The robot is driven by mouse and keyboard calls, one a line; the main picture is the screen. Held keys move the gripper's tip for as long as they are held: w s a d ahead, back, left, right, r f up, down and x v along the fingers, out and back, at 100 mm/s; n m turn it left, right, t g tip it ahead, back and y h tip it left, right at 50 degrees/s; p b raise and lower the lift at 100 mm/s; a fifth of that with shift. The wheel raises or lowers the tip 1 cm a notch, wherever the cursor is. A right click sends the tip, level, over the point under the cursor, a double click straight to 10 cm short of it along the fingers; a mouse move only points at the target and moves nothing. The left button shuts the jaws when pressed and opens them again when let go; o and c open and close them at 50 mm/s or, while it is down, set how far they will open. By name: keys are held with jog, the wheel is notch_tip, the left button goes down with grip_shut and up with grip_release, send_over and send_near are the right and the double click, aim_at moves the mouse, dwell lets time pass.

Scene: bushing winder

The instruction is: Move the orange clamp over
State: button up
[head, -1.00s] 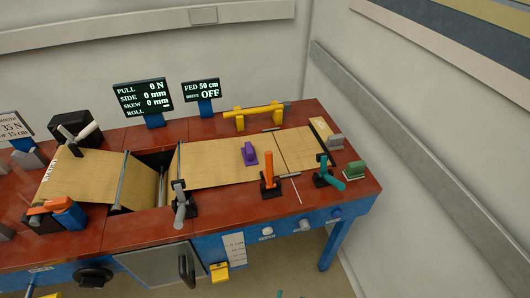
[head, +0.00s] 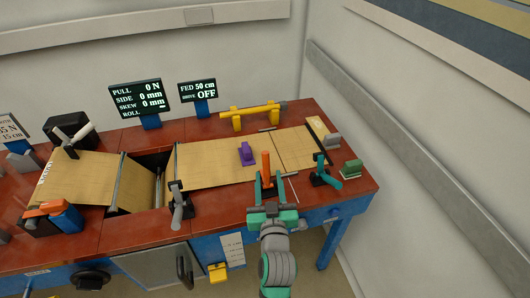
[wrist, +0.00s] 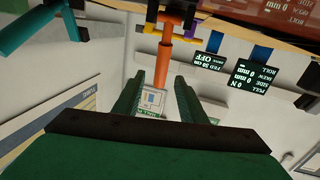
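In the wrist view the orange handle (wrist: 162,62) shows between and beyond the tips of my open gripper (wrist: 160,82), with gaps on both sides. The fingers do not close on it. The clamp's base is partly hidden by my gripper in the head view.
A teal clamp (head: 324,172) stands close on the right and a grey-handled one (head: 178,205) on the left. A yellow bar (head: 252,113) is behind. A green block (head: 352,168) is at the right.

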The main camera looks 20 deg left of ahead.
aim_at(265, 152)
jog(key=shift+w+a+r, duration=0.35)
jog(key=shift+w, duration=0.1)
jog(key=x, duration=1)
jog(key=shift+c, duration=0.3)
grip_shut()
